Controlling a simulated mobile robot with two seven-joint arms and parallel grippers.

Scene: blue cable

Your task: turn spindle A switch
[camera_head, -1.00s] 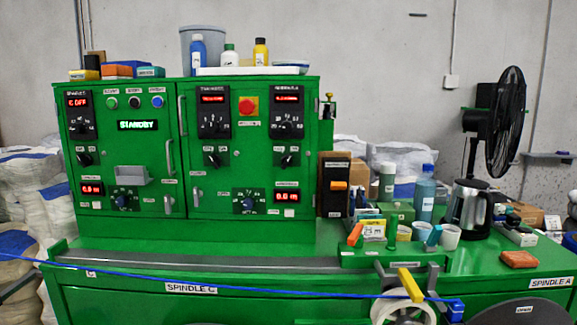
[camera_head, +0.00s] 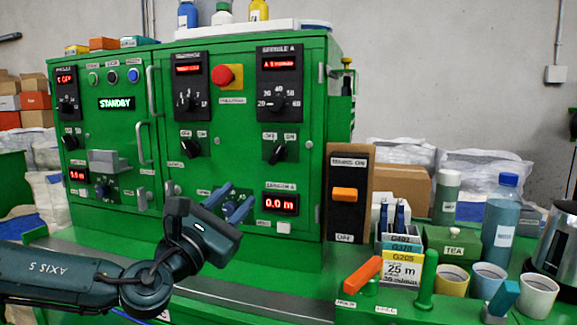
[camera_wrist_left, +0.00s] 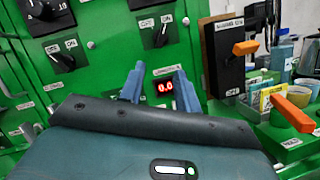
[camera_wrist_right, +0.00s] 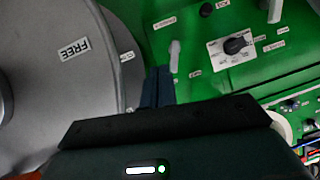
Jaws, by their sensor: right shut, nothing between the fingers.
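The spindle A switch is a black rotary knob (camera_head: 278,151) between OFF and ON labels, under the spindle A dial (camera_head: 278,103) on the right door of the green cabinet. It also shows in the left wrist view (camera_wrist_left: 161,36), above and beyond my fingers. My left gripper (camera_head: 230,203) is open and empty, below and left of the switch, apart from it. Its two blue fingers (camera_wrist_left: 158,90) frame the red 0.0 display in the left wrist view. My right gripper (camera_wrist_right: 158,88) is shut and empty, near a grey disc marked FREE; it is outside the head view.
A similar OFF/ON knob (camera_head: 190,148) sits left of the switch. A red button (camera_head: 223,76) is above it. A black box with an orange lever (camera_head: 345,194) stands right of the cabinet. Cups, bottles and an orange handle (camera_head: 362,275) crowd the right bench.

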